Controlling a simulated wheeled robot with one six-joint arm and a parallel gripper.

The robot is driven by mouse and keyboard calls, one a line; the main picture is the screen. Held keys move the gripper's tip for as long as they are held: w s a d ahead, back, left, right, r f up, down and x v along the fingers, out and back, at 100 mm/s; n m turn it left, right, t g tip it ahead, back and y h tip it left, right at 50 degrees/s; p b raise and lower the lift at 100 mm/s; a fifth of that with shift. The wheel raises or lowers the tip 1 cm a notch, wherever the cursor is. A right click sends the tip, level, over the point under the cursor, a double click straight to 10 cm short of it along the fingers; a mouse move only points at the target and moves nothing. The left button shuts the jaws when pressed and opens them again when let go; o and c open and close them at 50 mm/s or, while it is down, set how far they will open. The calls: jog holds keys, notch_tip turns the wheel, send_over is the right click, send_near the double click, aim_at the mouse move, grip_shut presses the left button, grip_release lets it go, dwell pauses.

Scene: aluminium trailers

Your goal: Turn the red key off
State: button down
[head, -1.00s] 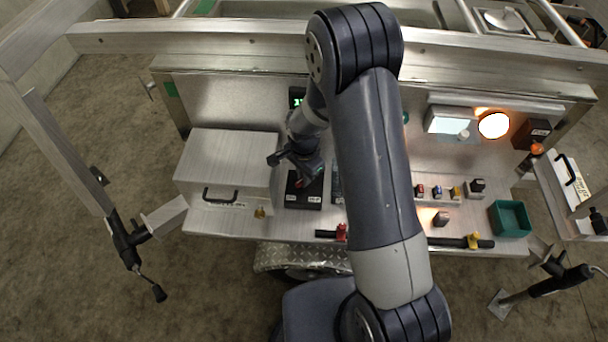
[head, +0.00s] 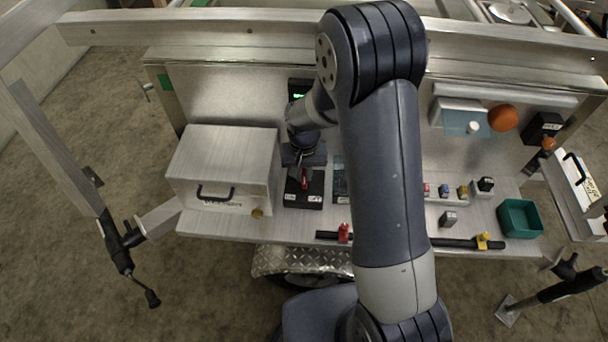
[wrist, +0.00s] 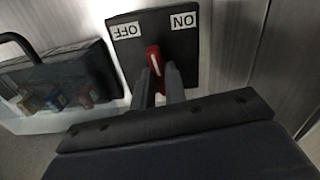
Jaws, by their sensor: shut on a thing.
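The red key (head: 305,179) stands on a black switch box (head: 290,190) on the bench. In the wrist view the key (wrist: 154,60) sits between the fingers of my gripper (wrist: 160,84), which is shut on it. The box face (wrist: 146,45) there shows an OFF label (wrist: 125,31) on the left and an ON label (wrist: 184,20) on the right, both upside down. The key points roughly between them; I cannot tell which setting it is at. In the head view my gripper (head: 304,162) is directly behind the key, its fingertips hard to make out.
A metal case (head: 222,165) stands close on the left. Coloured switches (head: 445,190), a green tray (head: 520,218), an unlit orange lamp (head: 503,118) and a dull rectangular lamp (head: 461,121) are to the right.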

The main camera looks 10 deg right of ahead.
aim_at(304, 176)
jog(key=n+b, duration=0.1)
jog(key=n, duration=0.2)
jog(key=shift+n, duration=0.3)
jog(key=shift+n+b, duration=0.4)
jog(key=shift+n, duration=1.4)
jog(key=c, duration=1.4)
grip_release()
jog(key=shift+c, duration=0.2)
notch_tip(304, 176, up, 11)
jog(key=shift+f, duration=0.1)
